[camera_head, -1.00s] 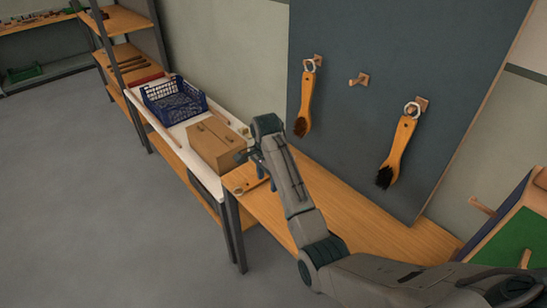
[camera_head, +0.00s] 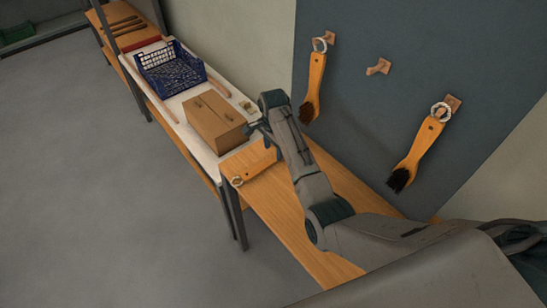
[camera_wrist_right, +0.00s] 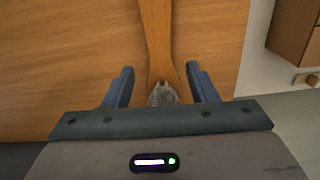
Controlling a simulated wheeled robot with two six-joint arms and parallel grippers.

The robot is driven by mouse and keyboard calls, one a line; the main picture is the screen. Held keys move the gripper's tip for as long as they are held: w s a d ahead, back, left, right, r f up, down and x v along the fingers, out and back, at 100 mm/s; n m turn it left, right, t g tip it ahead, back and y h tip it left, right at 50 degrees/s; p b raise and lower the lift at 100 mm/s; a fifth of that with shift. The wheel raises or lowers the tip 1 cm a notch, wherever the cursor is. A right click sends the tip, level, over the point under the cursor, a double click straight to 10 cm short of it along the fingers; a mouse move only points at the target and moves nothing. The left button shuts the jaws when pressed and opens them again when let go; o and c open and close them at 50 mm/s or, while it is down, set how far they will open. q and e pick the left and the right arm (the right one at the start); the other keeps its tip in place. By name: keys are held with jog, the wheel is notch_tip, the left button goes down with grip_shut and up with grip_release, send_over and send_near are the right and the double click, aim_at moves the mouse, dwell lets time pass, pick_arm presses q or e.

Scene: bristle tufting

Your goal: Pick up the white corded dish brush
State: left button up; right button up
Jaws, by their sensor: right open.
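A wooden brush (camera_head: 248,163) lies on the wooden bench, with a small pale cord loop at its near-left end in the head view. In the right wrist view its wooden handle (camera_wrist_right: 156,35) runs away from the gripper, and its greyish-white bristle end (camera_wrist_right: 163,95) sits between the fingers. My right gripper (camera_wrist_right: 160,82) is open, one finger on each side of the brush, with gaps visible. In the head view my right gripper (camera_head: 266,142) is over the brush's far end and partly hidden by its own wrist. My left gripper is not in view.
Two dark-bristled brushes (camera_head: 314,88) (camera_head: 418,155) hang by white cord loops from pegs on the dark board (camera_head: 375,110); a bare peg (camera_head: 378,67) sits between them. A cardboard-brown box (camera_head: 213,122) and blue crate (camera_head: 170,72) stand on the white surface beyond the bench (camera_head: 290,225).

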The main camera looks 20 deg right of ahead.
aim_at(274, 158)
notch_tip(274, 158, down, 3)
jog(key=shift+f+p, duration=0.2)
jog(key=shift+p, duration=0.4)
jog(key=shift+f, duration=0.4)
jog(key=shift+c, duration=0.2)
jog(key=c, duration=1)
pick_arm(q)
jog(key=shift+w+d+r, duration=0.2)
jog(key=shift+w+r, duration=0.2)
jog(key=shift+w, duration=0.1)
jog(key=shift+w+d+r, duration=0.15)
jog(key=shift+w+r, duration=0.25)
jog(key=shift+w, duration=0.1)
pick_arm(e)
jog(key=shift+c, duration=0.2)
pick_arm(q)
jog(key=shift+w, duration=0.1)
